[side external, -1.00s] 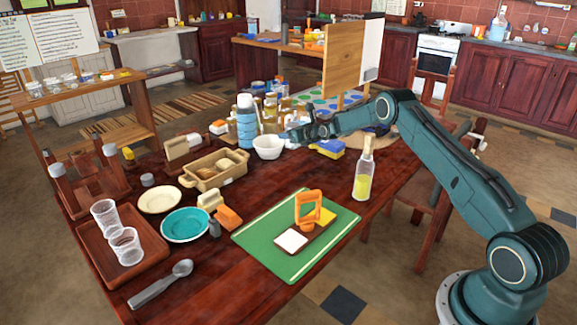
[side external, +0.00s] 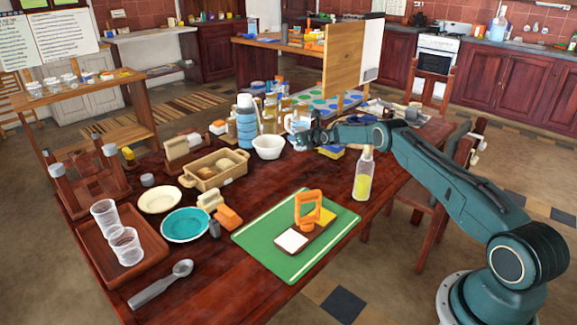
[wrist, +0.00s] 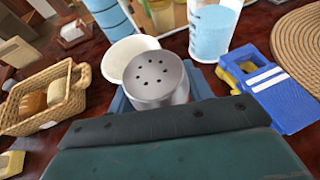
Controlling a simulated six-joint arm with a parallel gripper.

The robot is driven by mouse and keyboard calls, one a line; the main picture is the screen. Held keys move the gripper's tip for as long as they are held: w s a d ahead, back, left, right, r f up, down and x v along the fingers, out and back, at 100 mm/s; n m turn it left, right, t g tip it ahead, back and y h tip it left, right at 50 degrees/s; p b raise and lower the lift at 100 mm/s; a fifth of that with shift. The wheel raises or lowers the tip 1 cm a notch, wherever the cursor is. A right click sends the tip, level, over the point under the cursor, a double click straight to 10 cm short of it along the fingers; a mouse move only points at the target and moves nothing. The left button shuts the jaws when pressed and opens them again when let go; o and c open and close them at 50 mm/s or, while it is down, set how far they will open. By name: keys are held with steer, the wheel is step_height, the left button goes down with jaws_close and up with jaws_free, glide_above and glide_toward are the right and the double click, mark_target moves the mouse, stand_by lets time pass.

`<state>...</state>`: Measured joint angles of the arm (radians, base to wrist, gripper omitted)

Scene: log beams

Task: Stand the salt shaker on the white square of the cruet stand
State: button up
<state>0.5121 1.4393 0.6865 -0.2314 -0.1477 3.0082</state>
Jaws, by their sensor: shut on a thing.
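The salt shaker (wrist: 157,82) has a silver cap with several small dark holes and fills the middle of the wrist view. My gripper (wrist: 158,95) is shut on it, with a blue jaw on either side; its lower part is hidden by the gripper. In the side external view my gripper (side external: 303,139) is low at the far side of the table, and the shaker is too small to make out there. The cruet stand (side external: 312,238) is brown, with an orange handle, a bare white square (side external: 291,241) and a yellow square (side external: 327,216). It is well in front of my gripper.
The stand rests on a green board (side external: 268,244). A bottle with yellow liquid (side external: 363,178) stands between gripper and board, to the right.

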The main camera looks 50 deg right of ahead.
steer(key=shift+f, duration=1.7)
steer(key=shift+f, duration=0.1)
steer(key=shift+f, duration=1.7)
steer(key=shift+f, duration=0.1)
steer(key=o, duration=1.1)
steer(key=shift+f, duration=0.1)
steer(key=shift+o, duration=0.2)
steer(key=shift+r, duration=0.2)
steer(key=shift+s+a+r, duration=0.1)
steer(key=shift+s+r, duration=0.1)
steer(key=shift+s, duration=0.25)
